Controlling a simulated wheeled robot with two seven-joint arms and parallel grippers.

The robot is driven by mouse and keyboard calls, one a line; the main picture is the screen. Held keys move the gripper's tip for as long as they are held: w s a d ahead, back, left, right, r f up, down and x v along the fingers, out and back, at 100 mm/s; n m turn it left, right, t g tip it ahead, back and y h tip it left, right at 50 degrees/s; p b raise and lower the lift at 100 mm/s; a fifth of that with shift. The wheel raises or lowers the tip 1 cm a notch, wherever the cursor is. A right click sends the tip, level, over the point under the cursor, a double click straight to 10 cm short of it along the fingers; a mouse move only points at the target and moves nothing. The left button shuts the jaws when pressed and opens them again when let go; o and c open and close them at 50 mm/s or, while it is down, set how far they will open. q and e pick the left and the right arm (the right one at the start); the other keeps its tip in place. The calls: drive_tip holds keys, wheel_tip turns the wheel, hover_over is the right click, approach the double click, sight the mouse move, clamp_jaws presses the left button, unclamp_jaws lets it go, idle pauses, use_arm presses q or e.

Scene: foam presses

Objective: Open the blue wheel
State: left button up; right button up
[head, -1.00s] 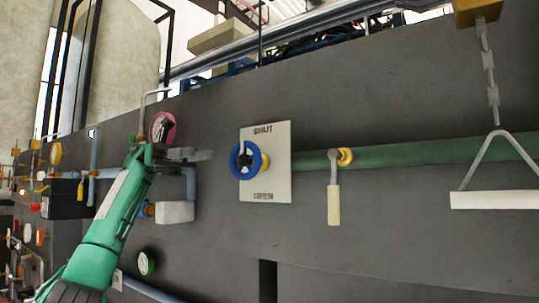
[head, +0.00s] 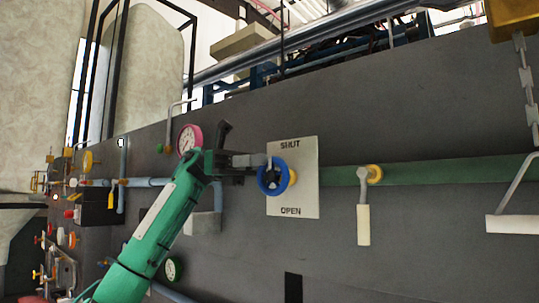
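The blue wheel (head: 270,180) is mounted on a pale plate (head: 307,190) marked SHUT at the top and OPEN at the bottom, on the dark wall. My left gripper (head: 262,161) comes in from the left, its fingers at the wheel's upper left rim. The fingers overlap the rim in the picture. I cannot tell whether they touch it or are closed on it. My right gripper is not in view.
A green pipe (head: 430,172) runs right from the plate, with a white-handled lever (head: 363,222) hanging from it. A pink gauge (head: 189,140) sits left, behind my arm. The wall below the plate is mostly clear.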

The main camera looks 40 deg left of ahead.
use_arm(q)
drive_tip(key=shift+d, duration=0.9)
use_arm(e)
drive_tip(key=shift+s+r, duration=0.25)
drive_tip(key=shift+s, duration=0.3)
use_arm(q)
clamp_jaws()
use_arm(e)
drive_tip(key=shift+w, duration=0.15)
use_arm(q)
drive_tip(key=shift+f, duration=0.1)
